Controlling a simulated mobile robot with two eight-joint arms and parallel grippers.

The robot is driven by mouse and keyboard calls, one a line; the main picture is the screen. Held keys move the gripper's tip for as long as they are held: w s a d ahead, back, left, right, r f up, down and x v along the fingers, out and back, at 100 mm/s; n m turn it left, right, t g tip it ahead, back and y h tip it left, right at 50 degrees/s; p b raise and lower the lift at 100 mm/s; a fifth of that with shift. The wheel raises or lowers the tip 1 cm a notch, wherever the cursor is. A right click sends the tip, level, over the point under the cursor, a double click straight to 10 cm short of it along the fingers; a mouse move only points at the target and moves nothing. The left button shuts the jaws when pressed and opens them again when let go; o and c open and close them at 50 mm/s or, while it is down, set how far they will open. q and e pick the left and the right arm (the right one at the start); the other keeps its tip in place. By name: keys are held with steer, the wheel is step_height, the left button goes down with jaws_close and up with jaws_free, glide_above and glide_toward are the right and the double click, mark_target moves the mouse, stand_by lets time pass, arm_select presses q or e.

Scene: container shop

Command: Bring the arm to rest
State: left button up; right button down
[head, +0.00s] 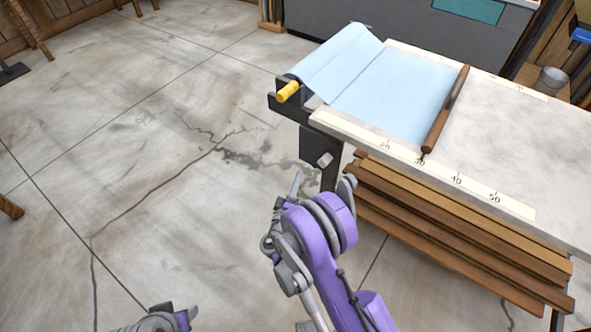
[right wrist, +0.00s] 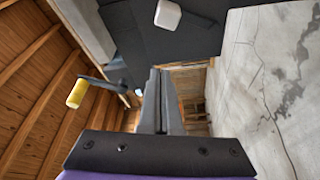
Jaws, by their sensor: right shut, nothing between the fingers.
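My right arm, purple and grey, reaches up the middle of the head view, beside the near-left corner of the worktable. Its right gripper (head: 297,184) shows there only as a small grey tip, partly hidden by the arm. In the right wrist view my right gripper (right wrist: 160,76) has its two fingers together with nothing between them. It touches nothing that I can see. A part of my left arm, with what may be the left gripper (head: 166,314), shows at the bottom left edge of the head view; its fingers cannot be made out.
The worktable (head: 535,125) carries a light blue sheet (head: 395,92), a brown bar (head: 447,108) and number strips. A yellow handle (head: 288,92) sticks out at its left end; it also shows in the right wrist view (right wrist: 76,94). Planks (head: 440,225) lie underneath.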

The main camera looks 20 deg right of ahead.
steer(key=s+d+r+m+g+y, duration=0.1)
steer(key=s+d+r+m+g, duration=0.2)
steer(key=s+d+g, duration=0.15)
steer(key=s+d+r+m+g+y, duration=0.2)
steer(key=s+d+r+g, duration=0.15)
steer(key=s, duration=0.25)
steer(key=s+a+m+g+y, duration=0.1)
steer(key=s+a+y, duration=0.2)
steer(key=s, duration=0.4)
steer(key=s+a+r+m+g+y, duration=0.1)
steer(key=s+a+y, duration=0.15)
steer(key=s, duration=0.45)
steer(key=s+a+m+g+y, duration=0.1)
steer(key=s+a+y, duration=0.15)
steer(key=s, duration=0.45)
arm_select(q)
step_height(320, 180, up, 20)
steer(key=w+p, duration=0.1)
steer(key=p, duration=1.6)
steer(key=shift+w+t+p, duration=0.3)
steer(key=shift+w+t, duration=0.1)
arm_select(e)
step_height(320, 180, up, 20)
steer(key=w, duration=0.2)
steer(key=shift+a, duration=0.3)
steer(key=shift+s+r, duration=0.1)
